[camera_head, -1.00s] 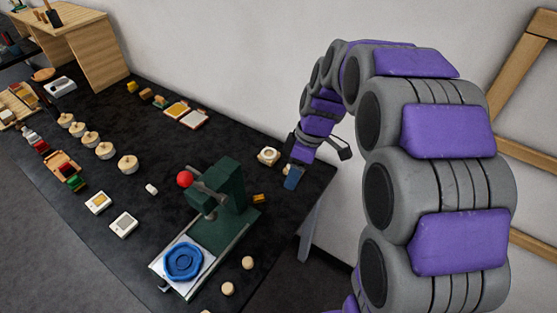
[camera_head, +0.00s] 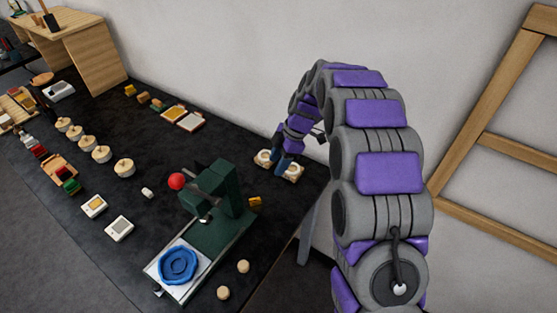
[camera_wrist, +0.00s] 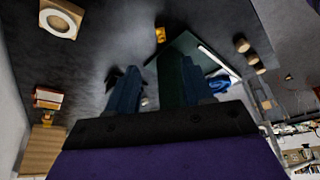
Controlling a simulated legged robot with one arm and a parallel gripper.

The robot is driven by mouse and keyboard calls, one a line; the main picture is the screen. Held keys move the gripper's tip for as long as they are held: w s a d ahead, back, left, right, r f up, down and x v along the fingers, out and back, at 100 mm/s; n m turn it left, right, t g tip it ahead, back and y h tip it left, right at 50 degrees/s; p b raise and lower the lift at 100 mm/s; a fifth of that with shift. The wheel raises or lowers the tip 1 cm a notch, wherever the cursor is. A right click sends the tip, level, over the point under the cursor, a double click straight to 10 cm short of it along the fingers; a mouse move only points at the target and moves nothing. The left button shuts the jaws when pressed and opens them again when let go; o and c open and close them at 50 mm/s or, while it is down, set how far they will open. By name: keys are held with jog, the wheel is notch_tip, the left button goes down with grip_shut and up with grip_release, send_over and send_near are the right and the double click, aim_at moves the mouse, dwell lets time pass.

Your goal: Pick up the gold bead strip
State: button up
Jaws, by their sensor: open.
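A small gold piece (camera_head: 254,201), likely the gold bead strip, lies on the dark table just right of the green press. In the wrist view it is a small yellow-gold block (camera_wrist: 160,35) beyond my fingers; its beads are too small to make out. My gripper (camera_head: 276,166) is over the table's right part, behind and to the right of the gold piece and apart from it. In the wrist view its two blue fingers (camera_wrist: 158,85) are spread with nothing seen between them. The fingertips partly cover a pale board with round rings (camera_head: 293,171).
The green press (camera_head: 225,187) with a red ball knob (camera_head: 177,181) stands left of the gold piece. A blue ring-shaped piece (camera_head: 178,266) lies on its front plate. Wooden discs (camera_head: 243,267) lie in front. Framed tiles (camera_head: 186,117) lie toward the wall.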

aim_at(257, 199)
jog(key=b+x, duration=0.2)
jog(key=x, duration=1.4)
jog(key=shift+a+b, duration=0.25)
jog(key=shift+b, duration=0.05)
jog(key=shift+a+f, duration=0.45)
jog(key=shift+f, duration=0.15)
jog(key=shift+d, duration=0.1)
grip_shut()
